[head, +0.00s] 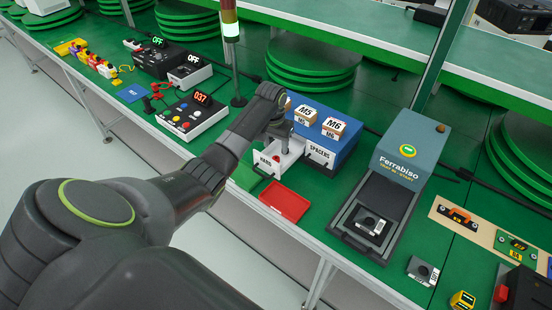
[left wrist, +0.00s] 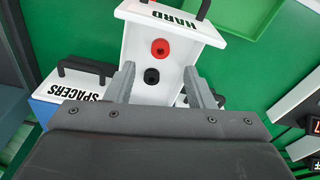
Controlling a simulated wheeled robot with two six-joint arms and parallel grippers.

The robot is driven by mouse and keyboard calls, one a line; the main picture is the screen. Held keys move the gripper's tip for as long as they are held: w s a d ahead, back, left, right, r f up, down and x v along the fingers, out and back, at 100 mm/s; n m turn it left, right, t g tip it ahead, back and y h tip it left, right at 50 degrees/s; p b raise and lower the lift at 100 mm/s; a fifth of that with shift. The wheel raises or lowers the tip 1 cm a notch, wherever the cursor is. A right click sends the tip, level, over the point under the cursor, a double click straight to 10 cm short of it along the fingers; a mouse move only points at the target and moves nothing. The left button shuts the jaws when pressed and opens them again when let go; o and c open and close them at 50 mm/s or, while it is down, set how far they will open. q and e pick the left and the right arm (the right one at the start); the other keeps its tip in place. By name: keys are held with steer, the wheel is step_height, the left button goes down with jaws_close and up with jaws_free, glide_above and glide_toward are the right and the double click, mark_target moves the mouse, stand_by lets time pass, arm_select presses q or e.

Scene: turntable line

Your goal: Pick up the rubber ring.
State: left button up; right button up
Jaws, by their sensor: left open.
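In the left wrist view a red ring-like piece (left wrist: 159,47) and a black ring-like piece (left wrist: 152,77) lie in a white bin (left wrist: 190,45) labelled HARD. I cannot tell which one is the rubber ring. My left gripper (left wrist: 163,77) is open, with its fingers on either side of the black piece and nothing held between them. In the head view my left gripper (head: 284,138) points down over the white bin (head: 272,163), and my arm hides part of the bin and its contents. My right gripper is not in view.
A Ferrabiso machine (head: 408,150) stands to the right.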

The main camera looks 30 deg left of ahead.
mark_target(276, 158)
arm_select(q)
steer(key=shift+w+f+p, duration=0.1)
steer(key=shift+f+p, duration=0.45)
steer(key=shift+f, duration=2.2)
steer(key=shift+c, duration=0.3)
steer(key=c, duration=1)
